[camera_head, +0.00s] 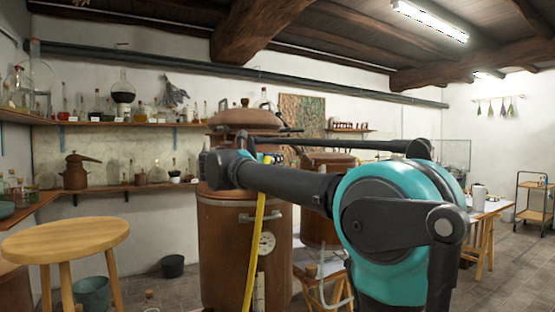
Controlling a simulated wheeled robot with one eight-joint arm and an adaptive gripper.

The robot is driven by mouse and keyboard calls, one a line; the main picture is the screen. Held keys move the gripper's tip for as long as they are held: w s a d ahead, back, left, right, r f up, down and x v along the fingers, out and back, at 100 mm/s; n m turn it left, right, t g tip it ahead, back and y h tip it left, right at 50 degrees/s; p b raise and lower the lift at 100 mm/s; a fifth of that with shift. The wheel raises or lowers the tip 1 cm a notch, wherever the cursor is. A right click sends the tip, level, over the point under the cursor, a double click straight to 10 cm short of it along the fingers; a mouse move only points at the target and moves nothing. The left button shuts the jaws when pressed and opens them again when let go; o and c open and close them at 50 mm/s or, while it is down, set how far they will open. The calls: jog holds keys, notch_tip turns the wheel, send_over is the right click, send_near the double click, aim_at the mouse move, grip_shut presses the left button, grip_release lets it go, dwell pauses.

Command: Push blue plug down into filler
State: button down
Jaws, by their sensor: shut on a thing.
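I cannot make out my gripper; my dark arm link and elbow cross in front of the copper still (222,240), and the arm's far end is lost among dark parts there. A small blue-green patch shows just above the elbow, against the still's upper part. It is too small to tell whether it is the blue plug or part of my arm. I cannot pick out the filler. The still has a domed copper lid (245,118), a door handle and a round dial (264,243). A yellow strip (255,245) hangs down its front.
A round wooden stool (65,240) stands at the left. Wall shelves (155,187) hold glassware. A second copper vessel (320,228) stands right of the still, and a table (490,209) stands farther right. Open floor lies at the far right.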

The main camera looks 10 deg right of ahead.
jog(key=shift+f, duration=0.7)
dwell(1.9)
jog(key=c, duration=1)
grip_release()
